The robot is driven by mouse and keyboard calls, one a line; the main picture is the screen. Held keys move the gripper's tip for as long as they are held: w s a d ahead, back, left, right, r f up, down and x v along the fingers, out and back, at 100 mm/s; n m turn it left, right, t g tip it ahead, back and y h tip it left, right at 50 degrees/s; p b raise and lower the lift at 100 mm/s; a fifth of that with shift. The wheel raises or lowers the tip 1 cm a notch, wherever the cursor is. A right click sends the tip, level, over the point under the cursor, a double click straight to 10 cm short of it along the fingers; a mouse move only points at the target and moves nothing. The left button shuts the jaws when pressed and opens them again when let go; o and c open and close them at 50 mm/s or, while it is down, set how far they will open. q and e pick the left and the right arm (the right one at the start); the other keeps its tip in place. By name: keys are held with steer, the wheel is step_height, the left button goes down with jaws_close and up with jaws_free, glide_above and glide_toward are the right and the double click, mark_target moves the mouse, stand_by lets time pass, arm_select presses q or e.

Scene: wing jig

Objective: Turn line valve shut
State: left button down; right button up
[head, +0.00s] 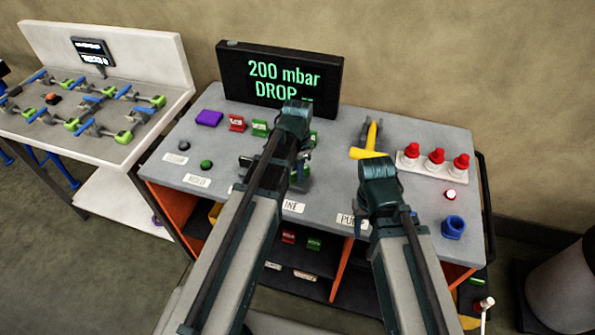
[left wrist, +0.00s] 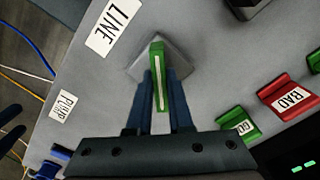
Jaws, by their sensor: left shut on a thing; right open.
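The line valve has a green bar handle with a white stripe (left wrist: 159,78) on a grey square base (left wrist: 178,53), beside the LINE label (left wrist: 113,26). My left gripper (left wrist: 160,100) is shut on this handle, one finger on each side.
A screen (head: 279,78) reads "200 mbar DROP". Another table (head: 135,150) is left.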

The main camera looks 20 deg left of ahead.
arm_select(q)
steer(key=m, duration=0.4)
steer(key=shift+m, duration=2.6)
steer(key=c, duration=0.8)
jaws_free()
step_height(320, 180, up, 14)
steer(key=p, duration=1.3)
steer(key=shift+f+p, duration=0.1)
steer(key=shift+p, duration=0.3)
